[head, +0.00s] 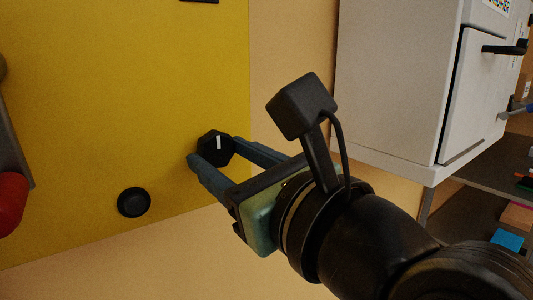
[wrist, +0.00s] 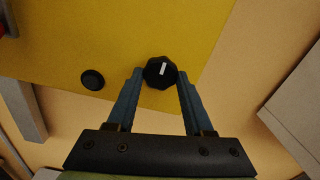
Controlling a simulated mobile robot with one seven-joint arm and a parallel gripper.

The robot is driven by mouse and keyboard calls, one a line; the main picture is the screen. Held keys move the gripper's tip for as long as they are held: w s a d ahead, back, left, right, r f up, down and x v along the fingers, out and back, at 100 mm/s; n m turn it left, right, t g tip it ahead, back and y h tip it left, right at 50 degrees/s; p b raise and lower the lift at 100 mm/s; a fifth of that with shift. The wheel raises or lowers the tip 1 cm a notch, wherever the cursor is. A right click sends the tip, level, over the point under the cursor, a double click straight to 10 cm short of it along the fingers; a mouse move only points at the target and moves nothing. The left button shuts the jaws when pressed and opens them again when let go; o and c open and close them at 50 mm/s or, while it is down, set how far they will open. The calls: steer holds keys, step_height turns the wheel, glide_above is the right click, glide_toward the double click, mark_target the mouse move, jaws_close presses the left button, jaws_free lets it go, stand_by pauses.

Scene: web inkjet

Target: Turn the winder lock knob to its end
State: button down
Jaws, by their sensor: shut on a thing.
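The winder lock knob (head: 215,147) is a black faceted knob with a white pointer mark, on a yellow panel (head: 110,80). In the wrist view the knob (wrist: 160,72) sits between the tips of my blue fingers, near the panel's lower right edge. Its white mark points up and slightly right there. My gripper (head: 212,152) reaches in from the right and is shut on the knob, one finger on each side. It also shows in the wrist view (wrist: 160,76).
A round black button (head: 134,202) is on the panel, lower left of the knob. A red-ended grey handle (head: 12,190) stands at the far left. A white cabinet (head: 400,90) with a dark handle is at the right, beside shelves with small coloured items.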

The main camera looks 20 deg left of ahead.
steer(key=shift+c, duration=1.4)
jaws_free()
steer(key=b+v, duration=0.4)
steer(key=v, duration=0.9)
steer(key=shift+a, duration=0.1)
